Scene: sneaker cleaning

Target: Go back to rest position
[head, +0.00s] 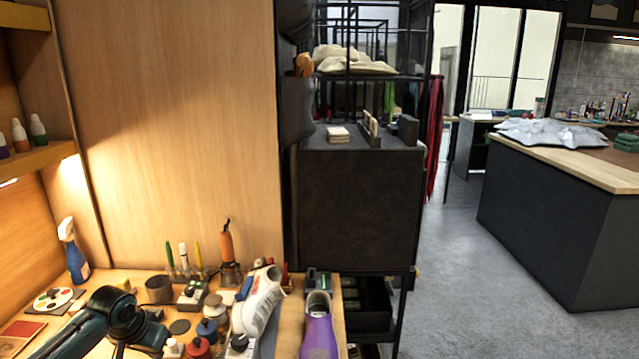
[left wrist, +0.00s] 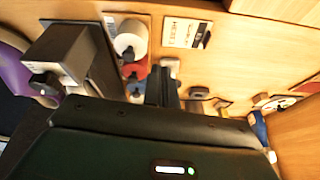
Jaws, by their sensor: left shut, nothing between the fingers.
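My left arm comes in from the lower left of the head view, low over the workbench (head: 136,276). My left gripper (left wrist: 162,84) shows in the left wrist view with its dark fingers together and nothing between them. It is above the bench, among small jars. My right gripper is in neither view. A purple shoe (head: 318,334) is at the bottom edge, right of the white one.
A blue spray bottle (head: 75,255) and a paint palette (head: 52,300) are on the left of the bench. An orange tool (head: 227,246) stands at the back. Several jars crowd the middle. A dark cabinet (head: 355,205) is behind, with open floor (head: 455,290) to the right.

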